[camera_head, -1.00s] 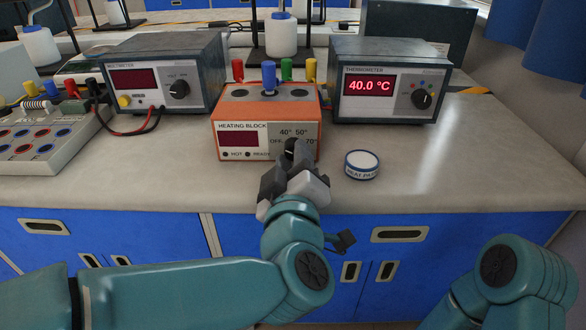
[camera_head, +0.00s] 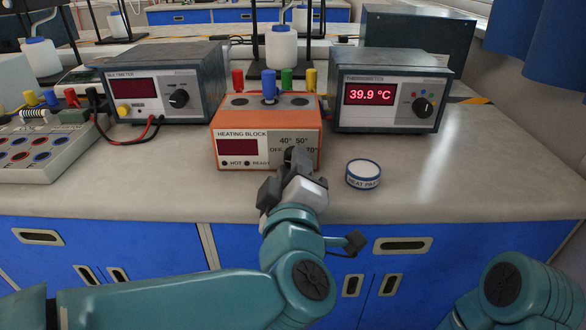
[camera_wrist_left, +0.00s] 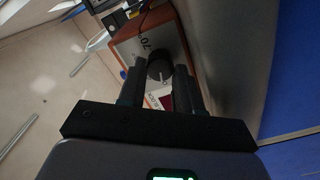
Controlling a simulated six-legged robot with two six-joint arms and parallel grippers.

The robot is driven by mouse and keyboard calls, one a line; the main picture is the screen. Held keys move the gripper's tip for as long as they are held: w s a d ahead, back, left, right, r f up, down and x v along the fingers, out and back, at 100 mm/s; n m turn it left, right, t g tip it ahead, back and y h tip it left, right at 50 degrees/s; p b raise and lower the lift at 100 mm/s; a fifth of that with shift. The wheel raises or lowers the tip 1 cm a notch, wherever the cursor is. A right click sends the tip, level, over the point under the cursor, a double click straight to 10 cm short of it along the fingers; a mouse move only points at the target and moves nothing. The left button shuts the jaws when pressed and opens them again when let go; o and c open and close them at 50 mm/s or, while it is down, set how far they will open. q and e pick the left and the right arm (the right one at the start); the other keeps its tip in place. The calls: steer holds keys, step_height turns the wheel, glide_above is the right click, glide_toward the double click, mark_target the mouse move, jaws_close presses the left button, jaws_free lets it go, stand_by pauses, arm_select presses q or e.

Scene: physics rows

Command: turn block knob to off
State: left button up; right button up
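The heating block (camera_head: 228,160) is an orange box with a white front panel and a dark display. Its black knob (camera_wrist_left: 160,66) shows between my left fingers in the left wrist view, with a pale mark towards the display side. My left gripper (camera_head: 288,170) is at the panel's lower right, with a finger on each side of the knob. The fingers look spread, and contact with the knob is not clear. The gripper hides part of the knob and labels in the head view. My right gripper is out of view.
The thermometer (camera_head: 390,118) at the right reads 39.9 °C. A multimeter (camera_head: 150,95) with cables stands at the left. A small round heat paste tin (camera_head: 363,174) sits close to the right of my left gripper. The counter front is otherwise clear.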

arm_select(q)
steer(key=o, duration=0.3)
steer(key=shift+o, duration=0.2)
steer(key=shift+f, duration=0.1)
steer(key=shift+f, duration=0.1)
